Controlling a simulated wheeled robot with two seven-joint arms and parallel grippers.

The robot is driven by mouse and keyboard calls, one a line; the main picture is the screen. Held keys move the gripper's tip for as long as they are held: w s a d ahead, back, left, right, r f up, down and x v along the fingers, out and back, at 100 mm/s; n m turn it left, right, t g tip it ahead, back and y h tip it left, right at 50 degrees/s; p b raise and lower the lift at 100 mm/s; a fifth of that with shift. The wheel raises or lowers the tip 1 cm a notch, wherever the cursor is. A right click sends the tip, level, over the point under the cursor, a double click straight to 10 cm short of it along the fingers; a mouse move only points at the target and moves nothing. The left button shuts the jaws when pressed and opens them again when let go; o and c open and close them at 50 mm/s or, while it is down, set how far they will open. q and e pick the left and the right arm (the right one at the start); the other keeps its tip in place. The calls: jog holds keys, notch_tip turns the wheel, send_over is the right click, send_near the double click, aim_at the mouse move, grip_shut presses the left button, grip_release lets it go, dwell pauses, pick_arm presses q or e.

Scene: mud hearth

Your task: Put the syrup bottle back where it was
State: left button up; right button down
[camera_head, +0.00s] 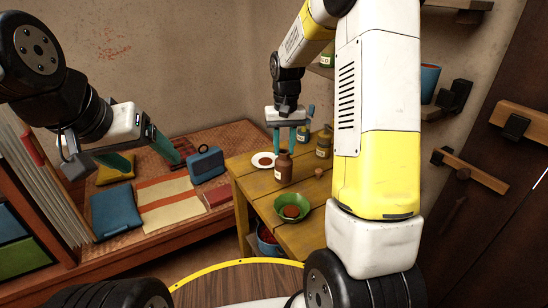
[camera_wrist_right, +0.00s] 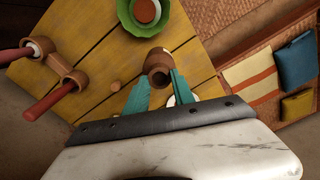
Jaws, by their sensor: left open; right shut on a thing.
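A brown bottle with a pale label (camera_head: 284,168) is at the yellow wooden table (camera_head: 262,198). I take it for the syrup bottle. My right gripper (camera_head: 290,140) comes down from above with its teal fingers around the bottle's upper part. My left gripper (camera_head: 140,153) is open and empty, above the woven bed platform at the left.
A green bowl (camera_head: 292,207) stands in front of the bottle. A white plate (camera_head: 263,160) is behind it, left. A blue case (camera_head: 205,162) and cushions lie on the platform.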

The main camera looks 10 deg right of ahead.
aim_at(284, 162)
jog(key=shift+f, duration=3)
jog(key=c, duration=1.1)
grip_release()
jog(key=shift+o, duration=0.2)
jog(key=r, duration=1.2)
jog(key=shift+s+r, duration=0.15)
jog(key=shift+s, duration=0.05)
jog(key=s+a+r+t+y, duration=0.1)
jog(key=s+r+t, duration=0.2)
jog(key=s, duration=0.9)
jog(key=s+a+r+n+t+y, duration=0.1)
jog(key=s+r+t, duration=0.2)
jog(key=s+r, duration=0.4)
jog(key=s, duration=0.5)
jog(key=shift+s+r, duration=0.15)
